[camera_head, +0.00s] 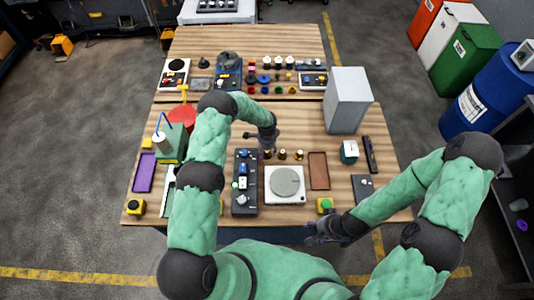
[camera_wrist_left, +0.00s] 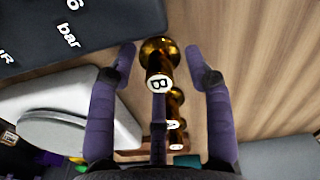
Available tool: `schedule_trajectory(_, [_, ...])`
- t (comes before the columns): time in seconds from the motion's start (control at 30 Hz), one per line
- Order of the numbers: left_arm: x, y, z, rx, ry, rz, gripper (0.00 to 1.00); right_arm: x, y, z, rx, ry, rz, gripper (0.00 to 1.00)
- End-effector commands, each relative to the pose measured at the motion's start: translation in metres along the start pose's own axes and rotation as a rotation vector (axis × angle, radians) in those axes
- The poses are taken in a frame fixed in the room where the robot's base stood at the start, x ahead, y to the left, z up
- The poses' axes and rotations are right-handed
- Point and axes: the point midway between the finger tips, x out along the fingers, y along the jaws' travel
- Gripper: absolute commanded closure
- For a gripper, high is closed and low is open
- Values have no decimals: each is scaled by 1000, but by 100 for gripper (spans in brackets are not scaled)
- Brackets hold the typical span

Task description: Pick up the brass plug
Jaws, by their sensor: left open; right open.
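Several brass plugs stand in a short row on the wooden table, behind the white round-topped device; the middle one (camera_head: 283,154) and the right one (camera_head: 299,155) show clearly in the head view. My left gripper (camera_head: 267,145) is over the left end of the row. In the left wrist view its open fingers (camera_wrist_left: 160,68) stand on either side of a shiny brass plug (camera_wrist_left: 160,50) marked "B", with gaps on both sides. Other plugs (camera_wrist_left: 175,103) line up behind it. My right gripper (camera_head: 325,236) is open and empty by the table's front edge, away from the plugs.
The white device (camera_head: 271,199) with a grey disc is just in front of the plugs. A dark panel (camera_head: 245,207) is left of it, a brown tray (camera_head: 318,183) right. A grey box (camera_head: 347,112) stands behind right.

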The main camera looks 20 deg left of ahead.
Motion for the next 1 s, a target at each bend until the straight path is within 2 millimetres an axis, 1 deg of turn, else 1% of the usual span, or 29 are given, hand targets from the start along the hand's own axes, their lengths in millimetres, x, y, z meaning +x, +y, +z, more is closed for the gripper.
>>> schedule_trajectory(0.2, [1,0,0,0,0,0,49,0,0,0,0,0,0,42])
schedule_trajectory(0.23, [1,0,0,0,0,0,54,0,0,0,0,0,0,42])
schedule_trajectory(0.27, [1,0,0,0,0,0,63,0,0,0,0,0,0,42])
schedule_trajectory(0.3, [1,0,0,0,0,0,74,0,0,0,0,0,0,42])
schedule_trajectory(0.4, [1,0,0,0,0,0,100,0,0,0,0,0,0,42])
schedule_trajectory(0.77, [0,-1,0,0,0,-1,100,0,0,0,0,0,0,42])
schedule_trajectory(1.0, [-12,-1,0,1,1,-2,100,2,1,0,0,0,0,42])
